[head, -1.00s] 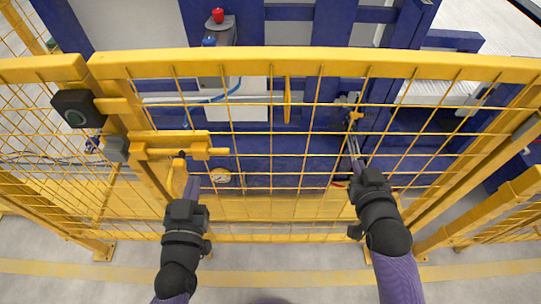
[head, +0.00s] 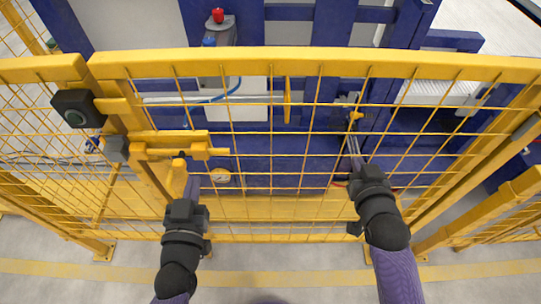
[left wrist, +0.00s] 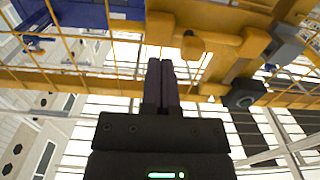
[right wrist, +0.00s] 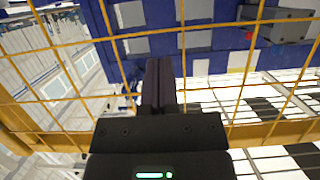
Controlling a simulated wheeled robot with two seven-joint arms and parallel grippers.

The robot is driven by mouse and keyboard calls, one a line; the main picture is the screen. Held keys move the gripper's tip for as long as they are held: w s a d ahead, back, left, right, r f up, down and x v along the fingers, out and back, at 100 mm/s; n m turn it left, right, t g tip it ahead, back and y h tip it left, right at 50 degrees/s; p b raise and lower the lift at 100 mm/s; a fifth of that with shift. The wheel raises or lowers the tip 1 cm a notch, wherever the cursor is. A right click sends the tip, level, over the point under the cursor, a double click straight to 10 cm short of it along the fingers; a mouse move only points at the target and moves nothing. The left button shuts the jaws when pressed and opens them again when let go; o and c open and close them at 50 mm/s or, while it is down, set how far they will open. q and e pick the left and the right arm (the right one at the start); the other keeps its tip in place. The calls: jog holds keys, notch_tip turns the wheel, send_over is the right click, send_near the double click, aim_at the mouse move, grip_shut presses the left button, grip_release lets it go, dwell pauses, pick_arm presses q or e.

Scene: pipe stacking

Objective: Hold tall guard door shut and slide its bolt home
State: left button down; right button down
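The tall yellow mesh guard door (head: 310,62) spans the head view, its left end beside the fixed panel (head: 40,70); I cannot tell if it is fully shut. The yellow bolt (head: 190,152) lies level near the door's left edge, its rod end sticking out to the right. Its handle (left wrist: 193,45) shows as a rounded knob in the left wrist view. My left gripper (head: 193,183) is shut, just below the bolt and close to the handle; contact is unclear. My right gripper (head: 353,146) is shut and empty at the mesh, right of the door's middle.
A black switch box (head: 77,108) and a grey block (head: 117,149) sit at the post left of the bolt. The floor in front is clear.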

jog(key=shift+w, duration=1.05)
pick_arm(q)
jog(key=shift+s, duration=0.2)
pick_arm(e)
jog(key=shift+r, duration=0.25)
pick_arm(q)
jog(key=shift+w, duration=2.15)
pick_arm(e)
jog(key=shift+w+r, duration=0.1)
jog(key=shift+r, duration=0.05)
pick_arm(q)
jog(key=shift+a, duration=3.05)
jog(key=s+d, duration=0.1)
jog(key=s, duration=0.6)
